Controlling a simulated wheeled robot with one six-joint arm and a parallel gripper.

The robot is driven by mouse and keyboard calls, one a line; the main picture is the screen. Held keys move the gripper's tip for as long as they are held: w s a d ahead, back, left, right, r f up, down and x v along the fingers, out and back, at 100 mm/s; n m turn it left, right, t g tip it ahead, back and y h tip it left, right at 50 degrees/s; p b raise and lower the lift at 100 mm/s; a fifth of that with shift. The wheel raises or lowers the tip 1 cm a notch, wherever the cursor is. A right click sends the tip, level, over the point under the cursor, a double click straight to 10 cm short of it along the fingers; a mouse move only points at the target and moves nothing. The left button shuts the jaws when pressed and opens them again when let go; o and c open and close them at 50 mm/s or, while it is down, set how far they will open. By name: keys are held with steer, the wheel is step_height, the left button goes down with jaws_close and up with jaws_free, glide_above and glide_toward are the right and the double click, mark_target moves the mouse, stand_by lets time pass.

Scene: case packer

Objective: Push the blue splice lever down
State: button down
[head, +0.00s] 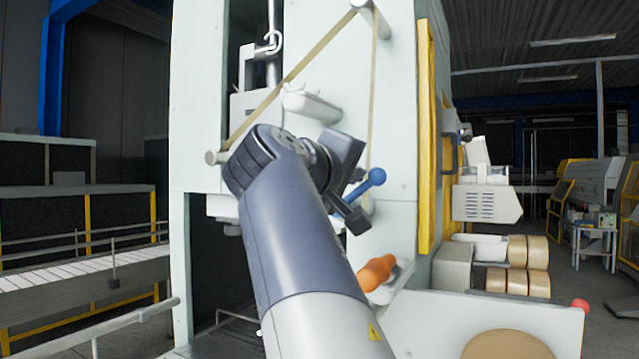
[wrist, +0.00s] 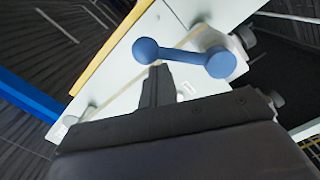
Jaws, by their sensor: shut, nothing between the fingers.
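The blue splice lever (head: 375,177) shows in the head view just right of my gripper (head: 350,213), on the pale machine front. Its ball end points up and right, and the other end of its arm is hidden behind my gripper. In the wrist view the lever (wrist: 146,50) lies across the top, with a round knob at the left and a larger round end at the right. My gripper (wrist: 158,72) is shut and empty. Its fingertips are close to the lever's arm, near the knob; I cannot tell whether they touch it.
An orange handle (head: 377,272) sits below the lever. A tan tape strand (head: 305,62) runs over rollers beside my arm. A yellow upright edge (head: 425,140) bounds the panel at right. Tape rolls (head: 528,252) stand lower right, and a conveyor (head: 85,270) lies left.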

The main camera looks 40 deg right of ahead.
steer(key=s+m+b, duration=0.1)
steer(key=f+m, duration=0.1)
steer(key=shift+s+d+f+m+b, duration=0.2)
steer(key=shift+s+d+m+b, duration=0.1)
steer(key=shift+s+d+b, duration=0.1)
steer(key=shift+s+d+f+m+b, duration=0.1)
steer(key=shift+s+f+m+b, duration=0.25)
steer(key=shift+f+m+b, duration=0.5)
steer(key=shift+r, duration=0.1)
steer(key=b+v, duration=0.2)
steer(key=v, duration=0.8)
steer(key=shift+s+a, duration=0.25)
steer(key=shift+a, duration=0.1)
steer(key=shift+r, duration=0.15)
steer(key=shift+d, duration=0.15)
steer(key=p+x, duration=0.1)
steer(key=x, duration=0.9)
steer(key=shift+w+d+p, duration=0.2)
steer(key=shift+p, duration=0.15)
